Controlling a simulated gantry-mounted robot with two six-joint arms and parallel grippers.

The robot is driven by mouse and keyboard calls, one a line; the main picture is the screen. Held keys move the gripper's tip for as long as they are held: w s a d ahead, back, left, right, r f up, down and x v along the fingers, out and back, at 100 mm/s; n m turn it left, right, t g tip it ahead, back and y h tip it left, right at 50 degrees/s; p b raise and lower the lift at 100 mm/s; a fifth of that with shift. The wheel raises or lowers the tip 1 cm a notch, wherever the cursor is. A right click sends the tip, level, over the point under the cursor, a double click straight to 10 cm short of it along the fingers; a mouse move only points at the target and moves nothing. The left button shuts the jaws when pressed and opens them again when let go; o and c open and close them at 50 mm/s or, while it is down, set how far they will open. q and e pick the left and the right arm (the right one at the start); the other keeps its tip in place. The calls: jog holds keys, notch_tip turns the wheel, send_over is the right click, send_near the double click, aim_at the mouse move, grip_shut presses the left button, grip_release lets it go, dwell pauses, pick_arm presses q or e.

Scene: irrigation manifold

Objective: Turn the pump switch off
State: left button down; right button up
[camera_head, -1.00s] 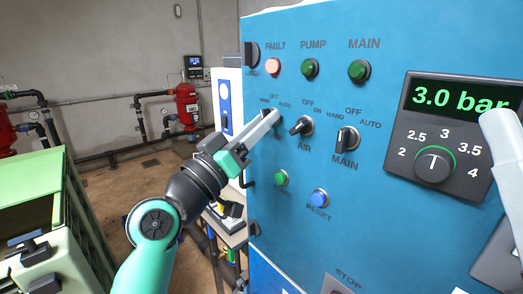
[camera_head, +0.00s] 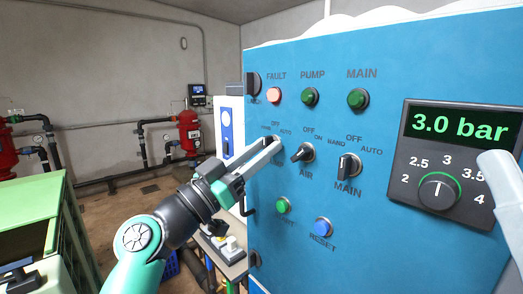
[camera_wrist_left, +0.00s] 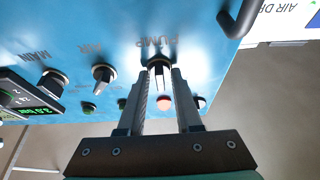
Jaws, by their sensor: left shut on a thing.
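The blue control panel (camera_head: 330,235) fills the right of the head view. The pump switch is a black rotary knob with a pale pointer line, in the left wrist view (camera_wrist_left: 158,72) under the PUMP label. In the head view my left gripper (camera_head: 275,145) covers the knob below its OFF and AUTO marks. My left gripper, also in the left wrist view (camera_wrist_left: 161,76), is shut on the knob with one finger on each side. The pointer's exact setting is hard to tell. My right gripper is not in view.
To the right are the AIR switch (camera_head: 303,152) and MAIN switch (camera_head: 348,166). Below are a green button (camera_head: 283,205) and a blue RESET button (camera_head: 323,227). The FAULT lamp (camera_head: 274,95) is pale red. The display (camera_head: 460,124) reads 3.0 bar.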

pick_arm(q)
jog(key=c, duration=0.9)
grip_release()
jog(key=b+v, duration=0.1)
jog(key=v, duration=1)
jog(key=shift+s+a+f+b, duration=0.15)
jog(key=shift+s+f+b, duration=0.1)
jog(key=shift+b, duration=0.15)
jog(key=shift+r, duration=0.1)
